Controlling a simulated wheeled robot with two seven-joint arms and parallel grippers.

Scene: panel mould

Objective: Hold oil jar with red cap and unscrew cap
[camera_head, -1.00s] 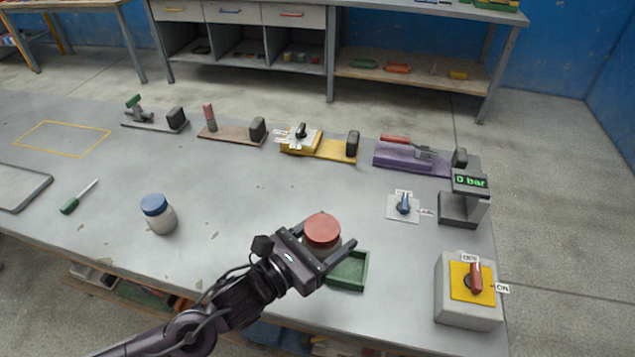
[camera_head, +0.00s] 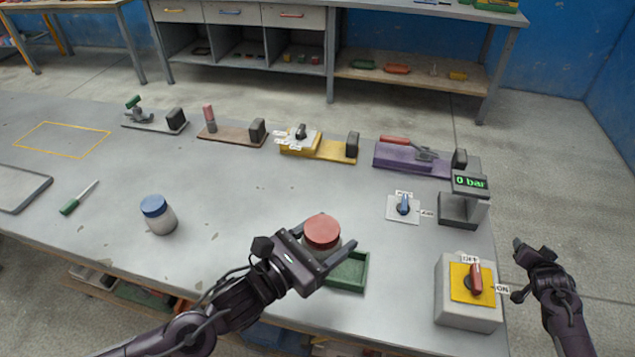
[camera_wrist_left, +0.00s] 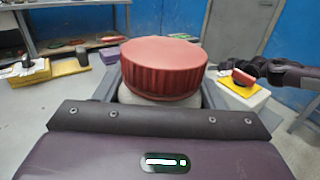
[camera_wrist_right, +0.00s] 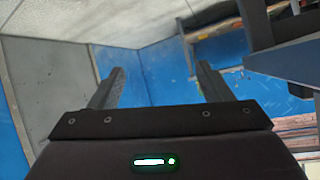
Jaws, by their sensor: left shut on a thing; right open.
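The oil jar (camera_head: 318,250) stands upright at the table's front, its red cap (camera_head: 322,231) on top. My left gripper (camera_head: 322,262) is shut on the jar's body below the cap. In the left wrist view the ribbed red cap (camera_wrist_left: 163,66) shows between the fingers, with a little of the pale jar (camera_wrist_left: 128,97) under it. My right gripper (camera_head: 519,245) is off the table's right side, well away from the jar. In the right wrist view its open fingers (camera_wrist_right: 158,90) have nothing between them.
A green tray (camera_head: 350,272) lies right beside the jar. A switch box (camera_head: 468,318) stands between the jar and my right gripper. A blue-capped jar (camera_head: 158,214) and a green-handled screwdriver (camera_head: 78,198) are at left. Several fixtures, including a purple one (camera_head: 400,160), line the back edge.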

